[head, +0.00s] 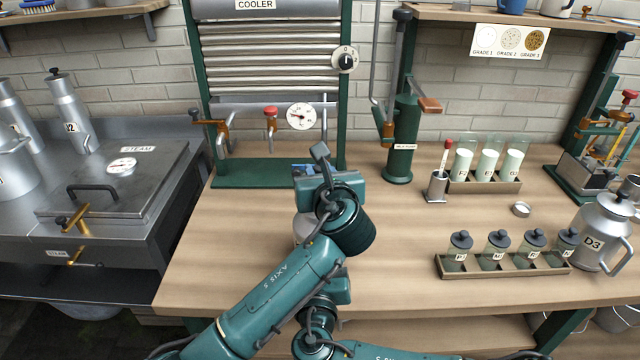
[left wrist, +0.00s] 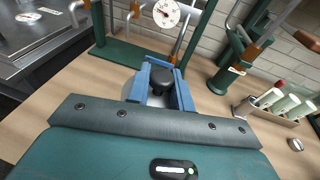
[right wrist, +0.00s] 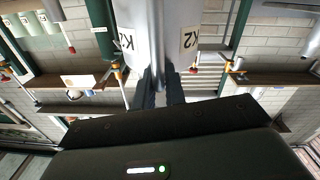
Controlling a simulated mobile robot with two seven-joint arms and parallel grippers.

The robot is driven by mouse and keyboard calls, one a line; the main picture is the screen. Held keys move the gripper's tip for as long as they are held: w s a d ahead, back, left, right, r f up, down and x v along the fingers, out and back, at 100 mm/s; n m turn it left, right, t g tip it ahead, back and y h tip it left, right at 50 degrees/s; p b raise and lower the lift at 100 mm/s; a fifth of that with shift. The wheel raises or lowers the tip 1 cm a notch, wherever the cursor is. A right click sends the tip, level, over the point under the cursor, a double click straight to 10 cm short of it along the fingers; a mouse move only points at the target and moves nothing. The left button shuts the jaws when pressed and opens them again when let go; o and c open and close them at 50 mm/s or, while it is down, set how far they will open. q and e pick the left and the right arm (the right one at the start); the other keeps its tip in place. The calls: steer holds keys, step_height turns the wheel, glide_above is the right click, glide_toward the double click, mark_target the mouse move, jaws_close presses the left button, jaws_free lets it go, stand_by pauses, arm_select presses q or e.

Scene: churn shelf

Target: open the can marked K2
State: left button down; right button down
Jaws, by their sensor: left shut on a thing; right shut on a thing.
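In the right wrist view a grey metal can (right wrist: 187,15) carries K2 labels on both sides of an upright handle (right wrist: 157,45). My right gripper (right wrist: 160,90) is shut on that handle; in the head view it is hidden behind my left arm. In the left wrist view my left gripper (left wrist: 160,88) is shut on the black knob (left wrist: 160,77) of the can's lid, with grey metal (left wrist: 129,87) beside it. In the head view the left gripper (head: 306,169) is over the bench, and only a grey sliver of the can (head: 302,229) shows. The lid's seam is hidden.
The cooler's green base (head: 260,174) and a green pump (head: 402,145) stand behind. A jar rack (head: 500,266), vial rack (head: 487,183) and can D3 (head: 603,230) are on the right. The steam chest (head: 120,190) is left. Some bench right of my arm is clear.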

steer(key=c, duration=1.4)
jaws_free()
steer(key=shift+o, duration=0.2)
